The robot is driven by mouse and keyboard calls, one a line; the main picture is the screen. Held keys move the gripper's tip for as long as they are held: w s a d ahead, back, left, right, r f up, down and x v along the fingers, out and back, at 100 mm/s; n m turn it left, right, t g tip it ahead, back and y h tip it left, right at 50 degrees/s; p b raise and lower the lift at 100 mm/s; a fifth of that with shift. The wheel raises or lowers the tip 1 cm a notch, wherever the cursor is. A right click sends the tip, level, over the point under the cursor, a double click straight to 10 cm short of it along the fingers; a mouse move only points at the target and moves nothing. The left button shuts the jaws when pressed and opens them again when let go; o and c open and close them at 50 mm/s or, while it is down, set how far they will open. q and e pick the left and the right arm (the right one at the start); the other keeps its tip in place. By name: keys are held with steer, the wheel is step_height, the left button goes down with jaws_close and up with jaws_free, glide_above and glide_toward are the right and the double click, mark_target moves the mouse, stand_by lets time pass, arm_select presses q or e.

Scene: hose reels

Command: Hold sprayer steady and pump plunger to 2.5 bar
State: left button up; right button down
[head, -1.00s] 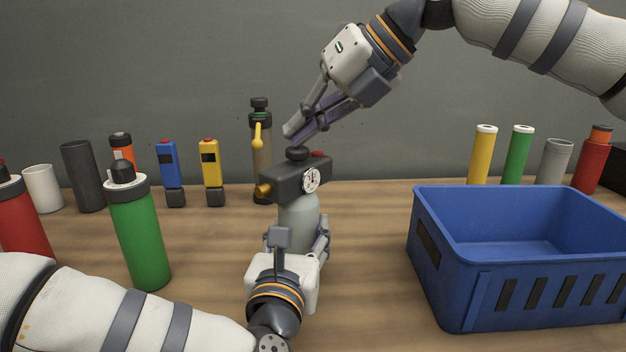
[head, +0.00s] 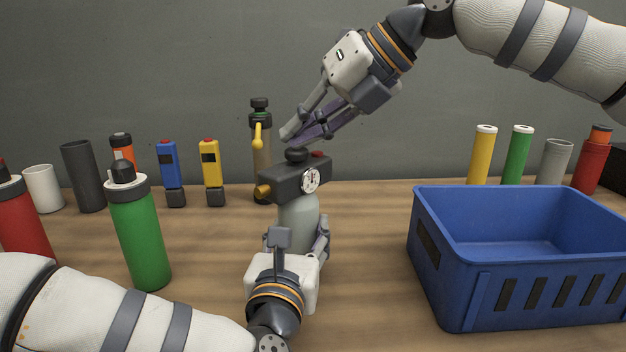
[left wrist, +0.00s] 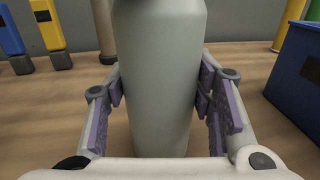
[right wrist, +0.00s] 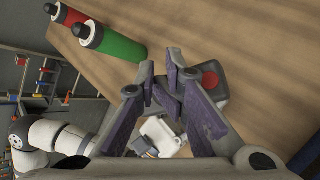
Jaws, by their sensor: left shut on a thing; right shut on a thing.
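The sprayer stands upright on the wooden table, with a grey bottle (head: 298,211), a dark head (head: 292,180), a yellow nozzle (head: 264,190) and a round white gauge (head: 310,181). The gauge reading is too small to tell. A black plunger knob (head: 297,155) tops the head. My left gripper (head: 296,240) is shut around the bottle from the near side; the left wrist view shows its pads on both sides of the bottle (left wrist: 160,85). My right gripper (head: 289,134) comes down from the upper right, shut on the plunger, its fingertips at the knob; their exact contact is unclear.
A blue crate (head: 480,292) stands at the right. A green bottle (head: 139,235) and a red bottle (head: 22,225) stand at the left. A brown sprayer-like bottle (head: 262,158) stands just behind, with other cylinders and boxy devices along the back.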

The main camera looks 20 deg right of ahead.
steer(key=shift+f, duration=0.95)
steer(key=shift+r, duration=3.45)
steer(key=c, duration=2.2)
jaws_free()
jaws_close()
